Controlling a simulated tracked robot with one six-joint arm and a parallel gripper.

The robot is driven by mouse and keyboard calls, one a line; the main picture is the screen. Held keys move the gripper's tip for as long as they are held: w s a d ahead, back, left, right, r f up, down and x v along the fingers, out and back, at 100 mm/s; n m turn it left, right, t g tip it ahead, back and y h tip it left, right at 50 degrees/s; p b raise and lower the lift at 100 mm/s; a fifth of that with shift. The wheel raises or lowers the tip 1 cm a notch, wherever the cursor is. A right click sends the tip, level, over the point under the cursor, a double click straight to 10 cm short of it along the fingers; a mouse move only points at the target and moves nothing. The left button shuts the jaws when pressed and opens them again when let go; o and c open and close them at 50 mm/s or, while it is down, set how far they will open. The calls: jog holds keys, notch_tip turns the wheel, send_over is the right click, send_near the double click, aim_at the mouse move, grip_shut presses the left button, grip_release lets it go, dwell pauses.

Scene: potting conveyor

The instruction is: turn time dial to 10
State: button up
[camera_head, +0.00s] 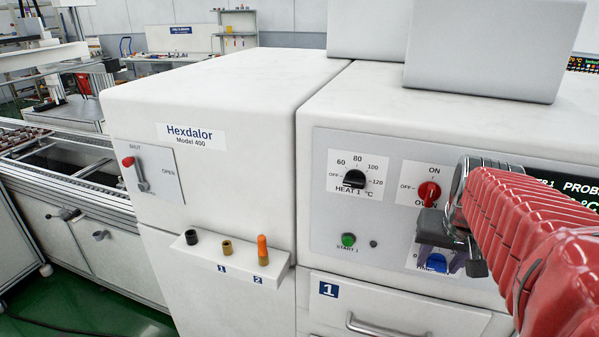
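A blue dial (437,262) sits on a white label plate low on the grey control panel, below the red oven switch. A "0" shows at the plate's left; the rest of the scale and lettering is mostly hidden by my gripper, so I cannot read the dial's setting. My gripper (452,249), on my red-sleeved arm coming in from the right, is in front of the dial's upper and right side. I cannot tell whether its fingers touch or enclose the dial.
Beside it are a black heat dial (354,179), a red oven switch (429,193), partly covered, and a green start button (348,240). A drawer handle (385,328) is below. A small shelf (226,255) with pegs juts out at left.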

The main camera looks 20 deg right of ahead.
jog(key=shift+a, duration=0.1)
jog(key=c, duration=0.8)
jog(key=shift+o, duration=0.2)
jog(key=shift+y, duration=0.3)
jog(key=shift+s+d+f+m+t+y, duration=0.1)
jog(key=shift+s+d+m+t+y, duration=0.15)
jog(key=shift+t+y, duration=0.25)
jog(key=shift+s+d+m+t+y, duration=0.15)
jog(key=shift+d+t+y, duration=0.2)
jog(key=shift+y, duration=0.25)
jog(key=shift+s+d+f+m+t+y, duration=0.1)
jog(key=shift+m+t+y, duration=0.05)
jog(key=shift+t+y, duration=0.3)
jog(key=shift+d+f+m+t+y, duration=0.15)
jog(key=shift+t+y, duration=0.15)
jog(key=shift+y, duration=0.25)
jog(key=shift+s+d+f+t+y, duration=0.1)
jog(key=shift+d+t+y, duration=0.05)
jog(key=shift+t+y, duration=0.75)
jog(key=shift+m, duration=0.3)
jog(key=o, duration=1.1)
